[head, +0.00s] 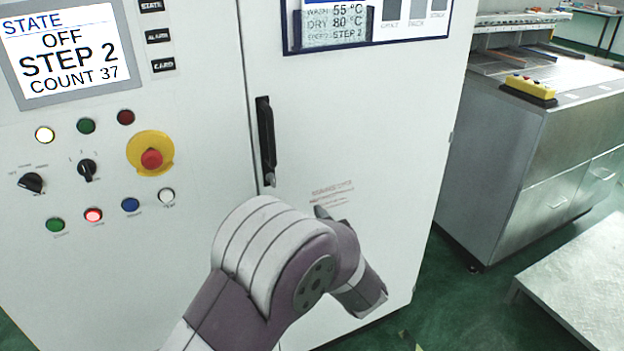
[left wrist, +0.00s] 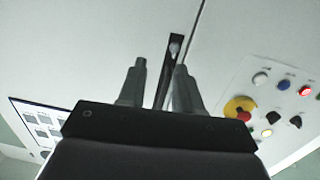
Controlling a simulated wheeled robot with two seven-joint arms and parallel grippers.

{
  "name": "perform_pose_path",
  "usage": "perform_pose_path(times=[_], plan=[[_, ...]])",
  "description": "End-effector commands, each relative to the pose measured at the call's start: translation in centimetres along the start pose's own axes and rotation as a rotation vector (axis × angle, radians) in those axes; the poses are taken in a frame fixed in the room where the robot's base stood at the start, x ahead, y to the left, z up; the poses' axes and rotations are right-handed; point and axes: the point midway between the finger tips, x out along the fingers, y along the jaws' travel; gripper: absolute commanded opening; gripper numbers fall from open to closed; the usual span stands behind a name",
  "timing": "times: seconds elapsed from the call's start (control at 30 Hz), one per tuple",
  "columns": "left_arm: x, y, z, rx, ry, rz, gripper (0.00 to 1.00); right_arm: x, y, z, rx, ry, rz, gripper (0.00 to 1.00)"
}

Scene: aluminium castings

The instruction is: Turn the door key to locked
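The door key (head: 269,179) is a small silvery piece at the lower end of the black door handle (head: 266,138) on the white cabinet door. In the left wrist view the handle (left wrist: 163,88) shows as a dark strip, with the pale key (left wrist: 175,46) near its upper end. My left gripper (left wrist: 160,68) is open and empty, its two grey fingers apart. The handle shows beyond and between them, and I see no contact. In the head view only a fingertip shows past my left arm, right of and below the key. My right gripper is not in view.
Left of the door is a control panel with lit buttons, rotary knobs and a red emergency stop (head: 151,158). Its screen (head: 63,50) reads OFF, STEP 2, COUNT 37. A metal bench (head: 530,140) and a low grey platform (head: 585,285) stand at the right.

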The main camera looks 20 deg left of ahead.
Motion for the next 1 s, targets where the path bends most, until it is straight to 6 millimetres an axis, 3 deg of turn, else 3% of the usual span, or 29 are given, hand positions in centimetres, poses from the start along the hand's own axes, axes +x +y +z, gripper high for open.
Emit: perform_pose_path(times=[0.17, 0.5, 0.63, 0.8, 1.0], plan=[[0.8, -1.3, -1.7, 0.041, 0.074, -0.063, 0.34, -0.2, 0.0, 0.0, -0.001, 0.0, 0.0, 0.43], [8.8, -1.8, -2.4, 0.041, 0.072, -0.061, 0.34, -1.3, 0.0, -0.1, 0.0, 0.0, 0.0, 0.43], [11.2, -1.8, -2.5, 0.041, 0.071, -0.058, 0.34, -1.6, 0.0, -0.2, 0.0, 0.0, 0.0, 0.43], [12.5, -1.8, -2.5, 0.041, 0.072, -0.055, 0.34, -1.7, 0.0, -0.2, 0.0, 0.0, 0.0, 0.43], [12.6, -1.8, -2.5, 0.041, 0.072, -0.055, 0.34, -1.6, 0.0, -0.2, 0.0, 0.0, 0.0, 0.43]])
